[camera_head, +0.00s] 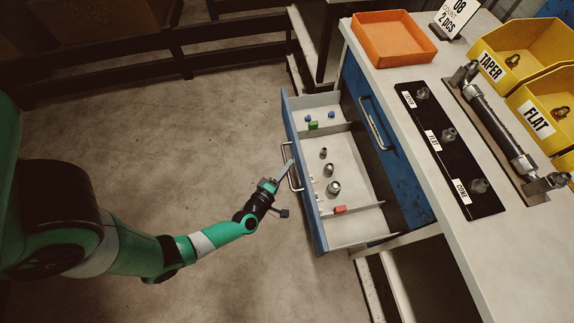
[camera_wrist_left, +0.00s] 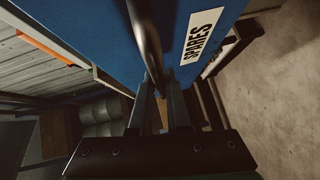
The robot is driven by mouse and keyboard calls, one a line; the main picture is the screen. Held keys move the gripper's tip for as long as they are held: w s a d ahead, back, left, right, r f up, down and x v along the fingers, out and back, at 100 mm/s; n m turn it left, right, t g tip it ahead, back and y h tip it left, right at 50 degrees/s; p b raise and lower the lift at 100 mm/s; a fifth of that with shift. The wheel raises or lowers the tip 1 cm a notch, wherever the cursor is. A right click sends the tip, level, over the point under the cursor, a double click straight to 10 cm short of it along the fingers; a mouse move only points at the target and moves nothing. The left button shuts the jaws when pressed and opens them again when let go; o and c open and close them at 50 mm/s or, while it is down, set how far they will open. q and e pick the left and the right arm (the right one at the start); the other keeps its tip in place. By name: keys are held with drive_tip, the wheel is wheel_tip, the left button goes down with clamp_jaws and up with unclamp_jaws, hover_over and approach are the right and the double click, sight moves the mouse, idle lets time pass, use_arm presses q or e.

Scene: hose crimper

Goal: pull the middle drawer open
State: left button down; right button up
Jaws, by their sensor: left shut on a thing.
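A blue-fronted drawer (camera_head: 303,172) stands pulled well out of the bench in the head view, below another drawer. Its bar handle (camera_head: 297,184) is on the outer face, and the handle (camera_wrist_left: 146,40) also shows in the left wrist view beside a label reading SPARES. My left gripper (camera_head: 284,172) reaches in from the left and is shut on this handle; its fingers (camera_wrist_left: 160,100) meet the bar in the wrist view. The closed upper drawer (camera_head: 362,88) has its own handle. My right gripper is not in view.
The open drawer holds small metal fittings (camera_head: 334,187) and coloured pieces. The bench top carries an orange tray (camera_head: 394,38), a black board (camera_head: 449,150), yellow bins (camera_head: 518,45) and a hose assembly (camera_head: 497,122). The floor left of the drawer is clear; dark rails stand behind.

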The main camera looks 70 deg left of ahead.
use_arm(q)
drive_tip(key=shift+s, duration=0.2)
drive_tip(key=shift+w, duration=0.1)
drive_tip(key=c, duration=0.9)
unclamp_jaws()
drive_tip(key=p+v, duration=0.4)
drive_tip(key=v, duration=0.7)
drive_tip(key=shift+s+d+p, duration=0.15)
drive_tip(key=shift+s+p, duration=0.15)
drive_tip(key=shift+p, duration=0.1)
